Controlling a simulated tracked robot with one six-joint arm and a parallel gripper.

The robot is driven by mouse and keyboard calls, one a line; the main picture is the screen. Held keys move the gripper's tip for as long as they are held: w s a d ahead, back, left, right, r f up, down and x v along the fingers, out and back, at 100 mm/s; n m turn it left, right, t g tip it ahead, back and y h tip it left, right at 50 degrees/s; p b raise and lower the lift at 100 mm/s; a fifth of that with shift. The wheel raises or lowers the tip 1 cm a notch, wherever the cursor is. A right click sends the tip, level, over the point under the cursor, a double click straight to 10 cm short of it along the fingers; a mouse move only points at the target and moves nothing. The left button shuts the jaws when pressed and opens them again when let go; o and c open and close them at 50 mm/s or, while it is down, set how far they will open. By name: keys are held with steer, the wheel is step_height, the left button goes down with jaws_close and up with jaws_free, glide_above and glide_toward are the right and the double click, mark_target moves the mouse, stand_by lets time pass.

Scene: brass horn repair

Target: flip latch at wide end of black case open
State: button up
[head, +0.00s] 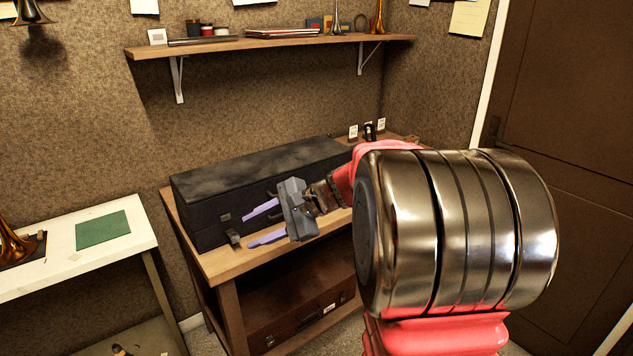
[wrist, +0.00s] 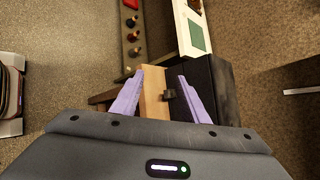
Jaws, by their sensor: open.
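The black case (head: 205,208) lies closed on the wooden bench, its long front face toward me. A small dark latch (head: 233,237) juts from the lower front near the case's left end, with a small fitting (head: 224,217) just above it. In the wrist view the latch (wrist: 169,94) sits between my fingers, at the edge of the case (wrist: 221,95). My gripper (head: 247,229), with two pale purple fingers, is open and empty in front of the case, pointing left toward that end. I cannot tell whether a finger touches the case.
A strip of bare wooden bench (head: 220,265) runs along the case's front. A brown case (head: 300,315) lies on the shelf below. A white table (head: 60,240) with a green mat (head: 103,229) stands to the left. A wall shelf (head: 270,44) hangs above.

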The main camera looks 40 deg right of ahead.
steer(key=w+d+f+m+t, duration=0.1)
steer(key=w+d+m+t, duration=0.15)
steer(key=d, duration=0.45)
steer(key=w+d+f+m+t+h, duration=0.1)
steer(key=w+d+m, duration=0.15)
steer(key=d, duration=0.35)
steer(key=w+d+f+m+t, duration=0.1)
steer(key=w+d+m+t, duration=0.1)
steer(key=d+m, duration=0.35)
steer(key=s+d+f+m+t+h, duration=0.1)
steer(key=d+f+m+t+h, duration=0.1)
steer(key=d, duration=0.9)
steer(key=s+d+f+m+t+h, duration=0.1)
steer(key=d+f+m+t+h, duration=0.1)
steer(key=d, duration=0.9)
step_height(320, 180, down, 2)
steer(key=m+h, duration=0.1)
steer(key=m, duration=0.2)
steer(key=shift+s+d+f+h, duration=0.15)
steer(key=shift+s+h, duration=0.15)
steer(key=shift+h, duration=0.1)
steer(key=shift+w, duration=0.1)
steer(key=w, duration=1.3)
steer(key=shift+w+a, duration=0.25)
steer(key=shift+w, duration=0.1)
steer(key=shift+c, duration=0.3)
